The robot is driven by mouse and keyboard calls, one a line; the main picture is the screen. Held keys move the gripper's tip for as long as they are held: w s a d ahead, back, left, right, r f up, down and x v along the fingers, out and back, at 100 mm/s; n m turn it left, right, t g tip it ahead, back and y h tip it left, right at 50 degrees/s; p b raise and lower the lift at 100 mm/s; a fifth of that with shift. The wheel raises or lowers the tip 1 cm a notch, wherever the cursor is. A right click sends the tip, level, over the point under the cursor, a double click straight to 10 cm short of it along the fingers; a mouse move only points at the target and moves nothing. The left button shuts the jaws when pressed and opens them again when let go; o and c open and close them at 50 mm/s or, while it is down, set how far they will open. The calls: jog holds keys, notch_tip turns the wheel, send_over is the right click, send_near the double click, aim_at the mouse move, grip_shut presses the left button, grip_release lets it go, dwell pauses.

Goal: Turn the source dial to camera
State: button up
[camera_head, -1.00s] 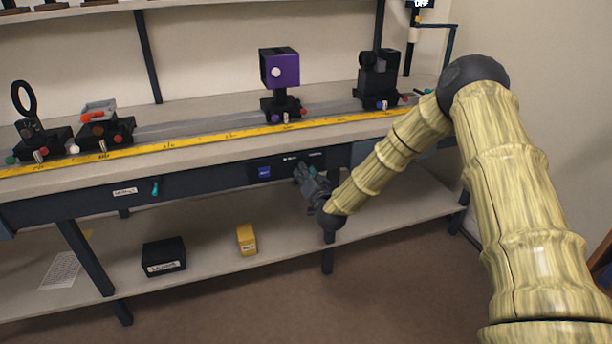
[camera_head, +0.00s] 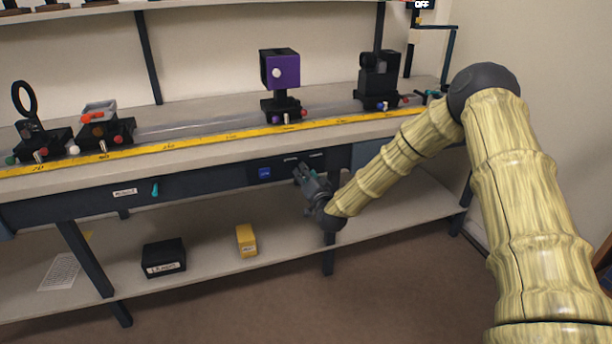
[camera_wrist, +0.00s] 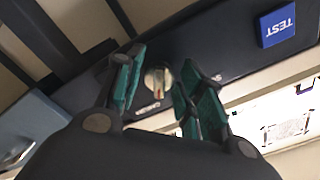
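The source dial (camera_wrist: 157,82) is a small cream knob with a reddish mark, on the dark front panel (camera_wrist: 205,50) of the bench. It shows in the wrist view between my gripper's two fingers. My gripper (camera_wrist: 158,90) is open, one teal-padded finger on each side of the dial; I cannot tell whether either touches it. In the head view my gripper (camera_head: 302,172) is at the panel below the bench edge, and it hides the dial there. The panel's small white labels are too small or turned to read.
A blue TEST button (camera_wrist: 277,25) sits on the same panel, also seen in the head view (camera_head: 265,173). Above, a yellow ruler (camera_head: 215,135) and a rail carry a purple cube (camera_head: 281,70) and other mounts. A black box (camera_head: 164,257) and yellow box (camera_head: 246,240) lie on the lower shelf.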

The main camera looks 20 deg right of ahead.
jog(key=shift+o, duration=0.3)
jog(key=shift+s, duration=0.1)
jog(key=s, duration=1.1)
jog(key=shift+s+d, duration=0.25)
jog(key=shift+s, duration=0.15)
jog(key=s+a+f+n+g+y, duration=0.1)
jog(key=s+a+f+g, duration=0.1)
jog(key=s+f, duration=0.3)
jog(key=s+a+f+n+g, duration=0.1)
jog(key=s+a+f+g, duration=0.15)
jog(key=f, duration=0.45)
jog(key=s+a+f+n+g, duration=0.1)
jog(key=s+f+n+g, duration=0.15)
jog(key=s+f, duration=0.55)
jog(key=s+a+f+n+g, duration=0.1)
jog(key=s+f+g, duration=0.35)
jog(key=s, duration=0.85)
jog(key=s+f+n+g, duration=0.2)
jog(key=s+f+g, duration=0.1)
jog(key=s+f, duration=0.55)
jog(key=s+d+r+g+h, duration=0.1)
jog(key=s+d+g, duration=0.15)
jog(key=s, duration=1.05)
notch_tip(320, 180, up, 21)
jog(key=g+p, duration=0.1)
jog(key=p, duration=1.9)
jog(key=shift+s+a+n+h+p, duration=0.25)
jog(key=shift+s+n+h+p, duration=0.05)
jog(key=shift+s+n, duration=0.15)
